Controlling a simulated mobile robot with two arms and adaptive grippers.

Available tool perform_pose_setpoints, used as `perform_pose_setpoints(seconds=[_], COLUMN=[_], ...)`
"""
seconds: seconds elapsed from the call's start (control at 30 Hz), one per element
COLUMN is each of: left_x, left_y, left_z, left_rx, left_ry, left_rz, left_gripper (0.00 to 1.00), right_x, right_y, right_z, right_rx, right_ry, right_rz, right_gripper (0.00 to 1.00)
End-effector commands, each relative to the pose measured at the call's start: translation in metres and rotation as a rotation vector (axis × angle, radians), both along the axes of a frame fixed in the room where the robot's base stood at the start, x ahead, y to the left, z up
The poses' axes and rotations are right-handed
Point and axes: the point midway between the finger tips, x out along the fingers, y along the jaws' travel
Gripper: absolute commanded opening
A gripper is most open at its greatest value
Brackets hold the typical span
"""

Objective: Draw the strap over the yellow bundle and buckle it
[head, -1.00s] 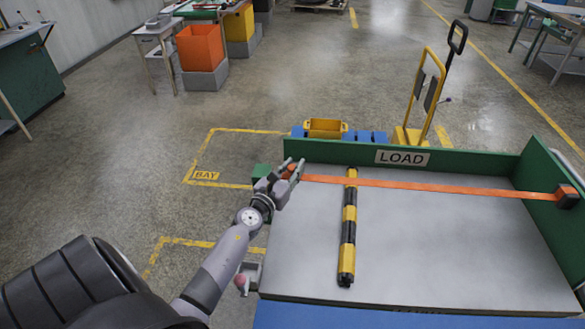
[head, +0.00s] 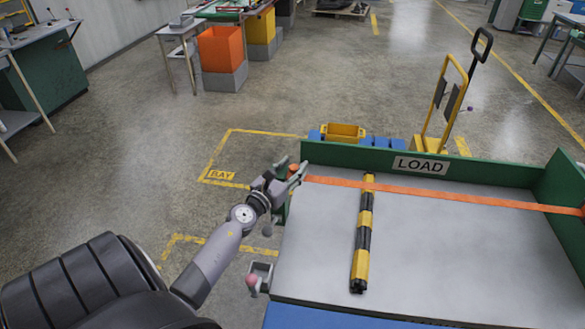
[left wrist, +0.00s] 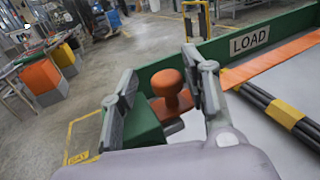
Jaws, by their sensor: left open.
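An orange strap (head: 450,197) runs across the grey load bed from near its left edge to the right side, crossing the far end of a black bundle with yellow bands (head: 365,219). The strap also shows in the left wrist view (left wrist: 272,60), and its left end is hidden behind a finger. My left gripper (head: 291,172) is at the bed's far left corner. In the left wrist view its open fingers (left wrist: 163,92) stand on either side of an orange knob (left wrist: 170,88) with a rounded top. Contact cannot be told. My right gripper is not in view.
Green walls with a LOAD sign (head: 421,166) border the bed's back and right. A small grey bracket with a pink knob (head: 253,281) is at the bed's left side. A yellow hand truck (head: 445,105) stands behind. Marked floor left of the bed is clear.

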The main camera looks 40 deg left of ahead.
Motion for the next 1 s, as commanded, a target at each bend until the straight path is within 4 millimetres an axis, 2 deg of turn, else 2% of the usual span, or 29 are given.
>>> perform_pose_setpoints(seconds=[0.2, 0.33, 0.8, 1.0], left_x=[0.000, -0.010, -0.100, -0.117], left_y=[-0.001, -0.002, -0.016, -0.019], left_z=[0.000, -0.001, -0.001, 0.000], left_rx=[-0.001, -0.001, -0.003, 0.000], left_ry=[-0.001, 0.001, 0.001, 0.000], left_rz=[-0.002, -0.002, 0.002, 0.001], left_gripper=[0.43, 0.43, 0.43, 0.43], right_x=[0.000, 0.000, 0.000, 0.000], right_y=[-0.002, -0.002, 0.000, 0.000], right_z=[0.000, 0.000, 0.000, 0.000], right_rx=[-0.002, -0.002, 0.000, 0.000], right_ry=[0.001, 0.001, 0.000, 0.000], right_rz=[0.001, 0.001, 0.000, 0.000], right_gripper=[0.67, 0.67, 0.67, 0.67])
